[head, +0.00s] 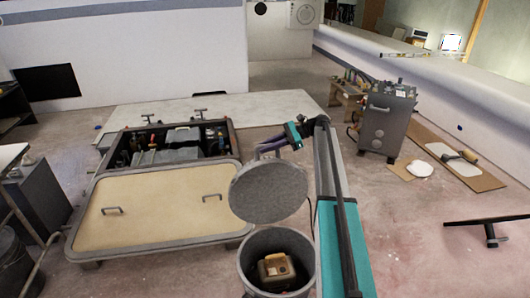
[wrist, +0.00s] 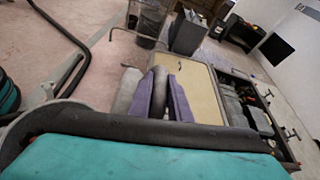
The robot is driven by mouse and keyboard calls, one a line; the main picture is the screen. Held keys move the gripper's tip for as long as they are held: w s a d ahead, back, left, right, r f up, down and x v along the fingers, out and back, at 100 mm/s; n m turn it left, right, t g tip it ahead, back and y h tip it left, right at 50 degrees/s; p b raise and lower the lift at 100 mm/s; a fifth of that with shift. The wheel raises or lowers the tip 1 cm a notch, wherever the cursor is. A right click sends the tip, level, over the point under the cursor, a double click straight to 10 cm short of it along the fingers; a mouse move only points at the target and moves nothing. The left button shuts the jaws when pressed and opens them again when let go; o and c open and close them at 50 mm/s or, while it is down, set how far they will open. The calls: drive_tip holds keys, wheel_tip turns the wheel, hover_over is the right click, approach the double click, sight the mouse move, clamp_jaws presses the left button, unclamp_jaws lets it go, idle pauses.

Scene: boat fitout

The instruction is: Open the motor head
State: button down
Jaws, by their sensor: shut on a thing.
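The motor head appears to be the round grey lid (head: 268,194), seen in the head view tilted up above a grey round bin (head: 243,262). The bin's top is open, and a boxy brown and yellow part (head: 277,270) shows inside. My gripper (head: 270,151) is at the upper edge of the lid, its purple fingers shut on a grey part there. The wrist view shows the purple fingers (wrist: 162,92) with a grey piece between them. Whether a hinge joins the lid to the bin cannot be told.
A large beige hatch panel (head: 160,200) lies left of the bin, with an open engine box (head: 165,145) behind it. A grey cabinet (head: 385,120) stands at the back right. The floor (head: 430,240) at right is mostly clear, with a dark T-shaped bar (head: 490,228).

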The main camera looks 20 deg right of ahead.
drive_tip(key=shift+w+a+f, duration=0.2)
drive_tip(key=shift+a+f, duration=0.1)
drive_tip(key=c, duration=1.6)
unclamp_jaws()
drive_tip(key=shift+w, duration=0.1)
drive_tip(key=shift+c, duration=0.2)
drive_tip(key=shift+d+r, duration=0.1)
drive_tip(key=shift+r, duration=0.1)
drive_tip(key=shift+r, duration=0.6)
drive_tip(key=shift+s+r, duration=0.25)
drive_tip(key=shift+r, duration=0.3)
drive_tip(key=shift+s+r, duration=0.2)
drive_tip(key=shift+r, duration=0.3)
drive_tip(key=s+a+r+p, duration=0.1)
drive_tip(key=s+a, duration=0.2)
drive_tip(key=s, duration=1.2)
drive_tip(key=shift+a+r+p, duration=0.15)
drive_tip(key=shift+r+p, duration=0.05)
drive_tip(key=shift+p, duration=0.15)
drive_tip(key=shift+w, duration=0.1)
